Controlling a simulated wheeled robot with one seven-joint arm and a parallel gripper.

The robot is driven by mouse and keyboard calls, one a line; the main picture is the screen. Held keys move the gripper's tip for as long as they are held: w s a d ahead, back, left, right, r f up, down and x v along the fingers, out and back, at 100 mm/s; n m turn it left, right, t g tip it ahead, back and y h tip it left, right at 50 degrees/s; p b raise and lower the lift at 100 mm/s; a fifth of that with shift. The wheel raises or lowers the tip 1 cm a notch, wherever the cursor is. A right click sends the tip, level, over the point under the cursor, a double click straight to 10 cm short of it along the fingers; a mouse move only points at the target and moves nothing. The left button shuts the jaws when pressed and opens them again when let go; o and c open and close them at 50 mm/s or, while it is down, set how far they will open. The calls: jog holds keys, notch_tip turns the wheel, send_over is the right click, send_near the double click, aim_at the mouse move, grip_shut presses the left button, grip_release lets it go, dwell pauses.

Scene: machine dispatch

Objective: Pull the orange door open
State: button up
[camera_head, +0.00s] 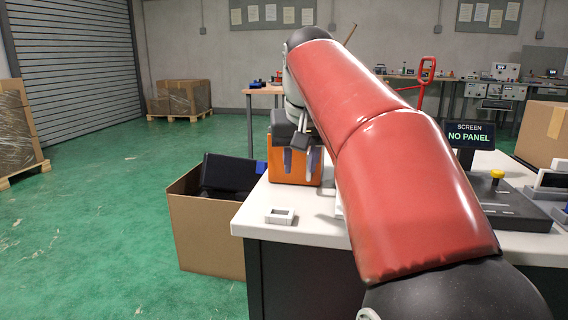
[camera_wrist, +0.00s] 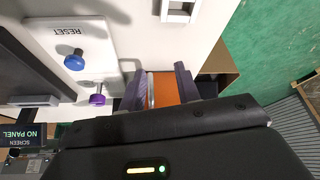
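In the wrist view, an orange strip (camera_wrist: 166,88) shows between my fingers, with a thin pale bar (camera_wrist: 151,92) beside the left finger. My gripper (camera_head: 300,165) is right at the orange face, its two grey-purple fingers set apart. It also shows in the wrist view (camera_wrist: 160,84), with a clear gap between the fingers. I cannot tell whether a finger touches the bar. My red arm and gripper body hide part of the unit.
A cardboard box (camera_head: 206,232) with black things in it stands left of the table. A white frame (camera_head: 281,215) lies near the table corner. A plate with a blue button (camera_wrist: 74,61) and a purple knob (camera_wrist: 97,99) is close by. A "NO PANEL" screen (camera_head: 470,134) stands right.

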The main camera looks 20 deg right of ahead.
aim_at(293, 163)
jog(key=w+d+r+m, duration=0.1)
jog(key=w+d+r, duration=0.2)
jog(key=w+d, duration=0.15)
jog(key=shift+g, duration=0.3)
jog(key=shift+w+b+x, duration=0.15)
jog(key=shift+b+x, duration=0.5)
jog(key=shift+x, duration=1.3)
jog(key=shift+w+b+x, duration=0.1)
jog(key=shift+b+x, duration=0.55)
jog(key=shift+x, duration=1.3)
jog(key=shift+d+r, duration=0.1)
grip_shut()
